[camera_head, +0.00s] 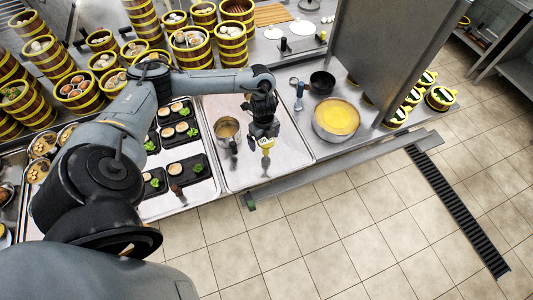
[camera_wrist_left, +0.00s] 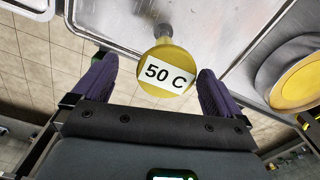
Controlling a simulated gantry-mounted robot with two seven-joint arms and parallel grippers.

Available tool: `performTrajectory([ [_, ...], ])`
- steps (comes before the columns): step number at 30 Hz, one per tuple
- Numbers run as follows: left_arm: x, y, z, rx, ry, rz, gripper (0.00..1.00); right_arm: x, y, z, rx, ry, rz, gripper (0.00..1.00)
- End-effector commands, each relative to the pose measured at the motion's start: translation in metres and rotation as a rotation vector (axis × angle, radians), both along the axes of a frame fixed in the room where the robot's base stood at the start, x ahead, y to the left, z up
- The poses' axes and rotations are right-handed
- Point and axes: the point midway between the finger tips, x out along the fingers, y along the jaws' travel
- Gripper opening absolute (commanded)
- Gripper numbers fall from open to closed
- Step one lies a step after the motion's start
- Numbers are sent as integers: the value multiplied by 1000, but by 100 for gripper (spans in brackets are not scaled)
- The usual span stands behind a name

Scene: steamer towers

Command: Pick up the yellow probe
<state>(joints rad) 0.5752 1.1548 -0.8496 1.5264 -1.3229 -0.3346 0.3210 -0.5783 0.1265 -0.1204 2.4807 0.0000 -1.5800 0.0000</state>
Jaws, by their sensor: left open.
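The yellow probe (camera_wrist_left: 168,68) shows in the left wrist view with a round yellow head and a white label reading "50 C". In the head view the probe (camera_head: 266,144) is small, right at the tip of my left gripper (camera_head: 265,132). My left gripper also shows in the left wrist view (camera_wrist_left: 152,88), open, with one dark finger on each side of the probe's head. I cannot tell whether either finger touches it. The probe's lower part is mostly hidden behind its head. My right gripper is not in view.
A metal pot (camera_head: 227,130) stands left of my gripper on the steel tray (camera_head: 240,178). A large pot of yellow liquid (camera_head: 337,119) and a dark bowl (camera_head: 322,82) stand to the right. Black food trays (camera_head: 187,170) lie to the left. Steamer towers (camera_head: 190,50) stand behind.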

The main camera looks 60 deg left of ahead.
Motion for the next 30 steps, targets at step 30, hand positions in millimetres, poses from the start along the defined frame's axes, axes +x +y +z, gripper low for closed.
performTrajectory([
  [30,8,-1,-54,1,0,-1,70,-1,2,5,9,2,-7,43],
])
